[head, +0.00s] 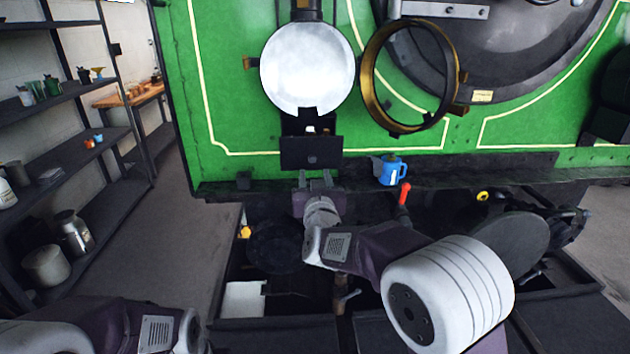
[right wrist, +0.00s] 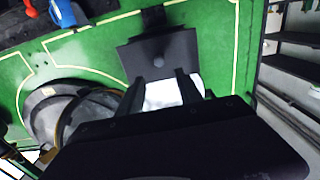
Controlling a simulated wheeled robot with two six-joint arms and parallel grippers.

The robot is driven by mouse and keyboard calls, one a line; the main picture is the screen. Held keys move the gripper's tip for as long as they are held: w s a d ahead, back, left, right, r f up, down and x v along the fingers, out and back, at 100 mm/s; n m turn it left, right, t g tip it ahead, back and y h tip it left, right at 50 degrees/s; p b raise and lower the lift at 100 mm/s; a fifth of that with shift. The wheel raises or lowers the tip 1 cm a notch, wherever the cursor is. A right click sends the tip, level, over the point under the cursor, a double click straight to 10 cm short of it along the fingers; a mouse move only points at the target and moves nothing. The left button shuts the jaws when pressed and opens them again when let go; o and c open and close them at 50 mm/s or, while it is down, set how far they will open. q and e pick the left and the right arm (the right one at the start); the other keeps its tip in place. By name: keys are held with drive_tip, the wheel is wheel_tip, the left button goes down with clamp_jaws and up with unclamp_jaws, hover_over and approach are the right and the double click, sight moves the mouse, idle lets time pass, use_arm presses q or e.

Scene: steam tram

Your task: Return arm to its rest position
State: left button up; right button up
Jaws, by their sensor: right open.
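My right gripper (head: 314,181) is open and empty, just below a dark square plate with a small knob (head: 312,152) on the green tram front. In the right wrist view its two fingers (right wrist: 160,80) stand apart near that plate (right wrist: 133,55), with nothing held between them. Whether a fingertip touches the plate I cannot tell. My right arm (head: 370,250) reaches forward from the lower right. My left arm (head: 100,325) shows only as links at the lower left, and its gripper is out of view.
Above the plate is a lamp with a bright round reflector (head: 307,69); its brass ring (head: 369,72) stands swung open to the right. A blue can (head: 392,172) and a red-topped handle (head: 404,194) are close right of my gripper. Shelves (head: 55,90) line the left; the floor between is clear.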

drive_tip(key=shift+s, duration=0.2)
drive_tip(key=d+r+m+h+p, duration=0.15)
drive_tip(key=d+r+p, duration=0.3)
drive_tip(key=d, duration=0.45)
drive_tip(key=s+d+f+n+g, duration=0.1)
drive_tip(key=s+d+f+g, duration=0.1)
drive_tip(key=s+d+f, duration=0.15)
drive_tip(key=s+f+g+y, duration=0.1)
drive_tip(key=s+f+g, duration=0.6)
drive_tip(key=s+f, duration=0.4)
drive_tip(key=s+f+g+p, duration=0.1)
drive_tip(key=s+f+g, duration=0.6)
drive_tip(key=s+f, duration=0.5)
drive_tip(key=s, duration=0.7)
drive_tip(key=shift+f+g+y, duration=0.2)
drive_tip(key=shift+g+y, duration=0.15)
drive_tip(key=shift+g, duration=0.05)
